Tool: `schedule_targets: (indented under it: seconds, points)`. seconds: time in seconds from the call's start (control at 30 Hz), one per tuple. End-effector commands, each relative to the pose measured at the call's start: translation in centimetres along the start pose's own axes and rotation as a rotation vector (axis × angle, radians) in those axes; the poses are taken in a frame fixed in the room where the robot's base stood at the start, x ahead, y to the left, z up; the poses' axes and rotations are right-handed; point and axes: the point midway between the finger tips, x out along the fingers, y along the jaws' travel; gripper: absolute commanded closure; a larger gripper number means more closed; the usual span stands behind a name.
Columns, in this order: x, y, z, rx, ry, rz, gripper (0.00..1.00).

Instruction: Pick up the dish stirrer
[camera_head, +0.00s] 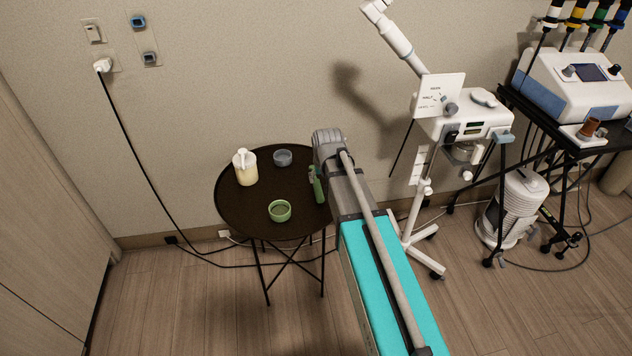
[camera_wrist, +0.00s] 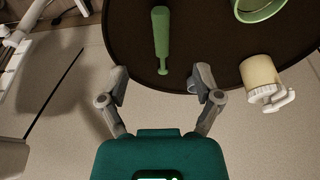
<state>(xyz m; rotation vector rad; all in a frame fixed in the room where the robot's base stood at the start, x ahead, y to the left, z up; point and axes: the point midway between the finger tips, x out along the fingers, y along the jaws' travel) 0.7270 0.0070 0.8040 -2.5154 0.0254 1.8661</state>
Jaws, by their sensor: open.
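The dish stirrer is a green stick with a broad, flat upper part and a thin end (camera_wrist: 161,35). It lies on the dark round table (camera_wrist: 125,30). In the head view, a green piece that looks like the stirrer (camera_head: 317,185) shows at the table's right side, partly hidden by my arm. My gripper (camera_wrist: 163,78) is open and empty. Its two fingers are spread to either side of the stirrer's thin end, which lies just beyond the fingertips. In the head view my arm hides the fingers.
On the table (camera_head: 232,212) are a green bowl (camera_head: 280,211), a cream bottle with a white pump (camera_head: 245,168) and a grey bowl (camera_head: 283,158). A white machine on a wheeled stand (camera_head: 462,122) is close to the right. The wall is behind the table.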

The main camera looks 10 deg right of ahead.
Motion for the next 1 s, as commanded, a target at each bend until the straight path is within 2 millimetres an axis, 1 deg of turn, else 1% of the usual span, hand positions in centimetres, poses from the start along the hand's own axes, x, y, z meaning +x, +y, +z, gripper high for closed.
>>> schedule_targets:
  seconds: [0.03,0.1,0.2,0.27,0.37,0.73,0.87,1.0]
  points:
    - [1.3,-0.1,-1.9,0.002,0.024,0.000,0.17]
    - [2.0,-0.1,-3.5,0.004,0.053,0.000,0.17]
    - [2.5,-0.1,-4.9,0.006,0.081,0.000,0.17]
    - [2.7,-0.1,-5.4,0.007,0.092,0.001,0.17]
    - [2.7,-0.1,-5.7,0.008,0.100,0.001,0.17]
    - [2.8,-0.1,-5.6,0.009,0.099,0.001,0.17]
    - [3.4,0.0,-5.7,0.009,0.099,0.001,0.17]
    - [4.4,0.0,-5.7,0.009,0.098,0.001,0.17]
